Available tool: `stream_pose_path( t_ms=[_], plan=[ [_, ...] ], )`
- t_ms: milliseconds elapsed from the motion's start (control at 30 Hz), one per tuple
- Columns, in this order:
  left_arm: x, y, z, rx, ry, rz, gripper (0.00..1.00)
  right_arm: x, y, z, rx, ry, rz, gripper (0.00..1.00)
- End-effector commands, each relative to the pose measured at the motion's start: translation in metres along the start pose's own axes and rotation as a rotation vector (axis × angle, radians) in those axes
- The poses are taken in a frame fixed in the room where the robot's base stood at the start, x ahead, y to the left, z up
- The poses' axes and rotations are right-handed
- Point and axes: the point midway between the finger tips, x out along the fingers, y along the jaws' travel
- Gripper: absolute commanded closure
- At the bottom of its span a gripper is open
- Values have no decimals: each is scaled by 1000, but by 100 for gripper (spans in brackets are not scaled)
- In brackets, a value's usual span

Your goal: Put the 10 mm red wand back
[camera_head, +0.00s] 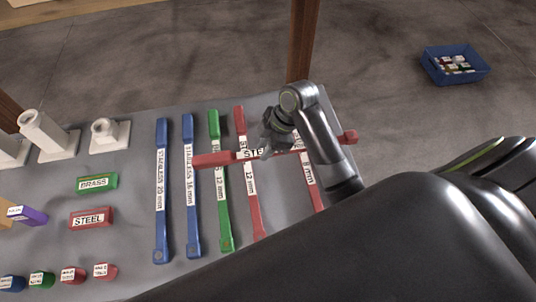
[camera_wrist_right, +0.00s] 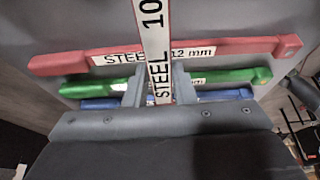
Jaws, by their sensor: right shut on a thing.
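My right gripper (camera_head: 267,151) is shut on the red 10 mm wand (camera_head: 213,159). The wand is held crosswise over the laid-out wands, its wide end at left and a red tip at right beyond my arm. In the right wrist view the wand's white label (camera_wrist_right: 155,35), reading STEEL 10, runs upright between the fingers (camera_wrist_right: 158,88). Below it lie a red 12 mm steel wand (camera_head: 252,190), a green 12 mm wand (camera_head: 223,205) and two blue stainless wands (camera_head: 191,205). Another red wand (camera_head: 313,190) lies at the right, partly hidden by my arm. My left gripper is not in view.
The grey table (camera_head: 140,190) also holds a green BRASS block (camera_head: 97,183), a red STEEL block (camera_head: 91,218), white fittings (camera_head: 45,135) and several small coloured pieces (camera_head: 105,271). A blue crate (camera_head: 455,65) with small items stands on the floor at back right.

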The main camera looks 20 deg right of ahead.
Motion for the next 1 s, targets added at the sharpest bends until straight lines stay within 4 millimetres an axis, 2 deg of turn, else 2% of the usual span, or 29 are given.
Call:
stream_pose_path(
  t_ms=[400,900,933,1000],
  plan=[
    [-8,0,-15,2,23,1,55,42,0,17,1,0,1,100],
    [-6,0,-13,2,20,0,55,51,0,21,1,0,2,100],
    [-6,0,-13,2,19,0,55,52,0,21,1,0,2,76],
    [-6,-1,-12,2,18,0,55,51,0,21,1,0,2,66]
  ],
)
